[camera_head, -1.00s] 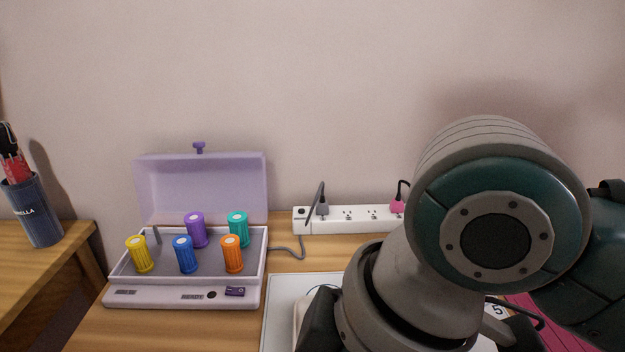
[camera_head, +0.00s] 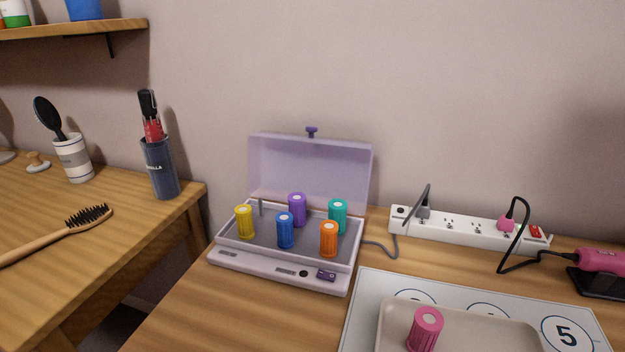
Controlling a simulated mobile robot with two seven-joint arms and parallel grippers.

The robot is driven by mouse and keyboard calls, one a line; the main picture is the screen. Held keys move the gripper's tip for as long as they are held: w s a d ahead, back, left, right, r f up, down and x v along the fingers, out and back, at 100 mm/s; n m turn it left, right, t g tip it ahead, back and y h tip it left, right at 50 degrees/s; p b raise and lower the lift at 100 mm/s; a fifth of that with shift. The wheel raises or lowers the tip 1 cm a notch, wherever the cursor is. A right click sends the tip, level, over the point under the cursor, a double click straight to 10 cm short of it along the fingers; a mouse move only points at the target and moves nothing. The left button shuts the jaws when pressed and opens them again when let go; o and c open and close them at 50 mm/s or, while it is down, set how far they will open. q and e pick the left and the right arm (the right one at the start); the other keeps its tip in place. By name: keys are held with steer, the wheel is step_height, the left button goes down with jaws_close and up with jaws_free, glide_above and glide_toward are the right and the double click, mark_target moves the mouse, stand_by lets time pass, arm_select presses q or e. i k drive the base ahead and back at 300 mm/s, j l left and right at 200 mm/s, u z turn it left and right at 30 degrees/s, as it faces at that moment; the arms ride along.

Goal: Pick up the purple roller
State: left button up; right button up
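The purple roller (camera_head: 297,209) stands upright in the back row of the open lilac roller case (camera_head: 228,259), left of the teal roller (camera_head: 338,216). The yellow roller (camera_head: 244,221), blue roller (camera_head: 285,231) and orange roller (camera_head: 328,239) stand in the same case. A pink roller (camera_head: 425,330) stands in a beige tray (camera_head: 487,322) at the bottom right. Neither of my grippers is in view.
The case's raised lid (camera_head: 310,170) stands behind the rollers. A white power strip (camera_head: 460,229) with cords lies to the right. A pink device (camera_head: 600,260) is at the far right. A hairbrush (camera_head: 60,236) and blue cup (camera_head: 160,168) are on the left table.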

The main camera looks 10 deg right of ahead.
mark_target(297, 201)
steer(key=i+l, duration=0.1)
steer(key=i, duration=0.4)
steer(key=i+l+u, duration=0.1)
steer(key=i, duration=0.45)
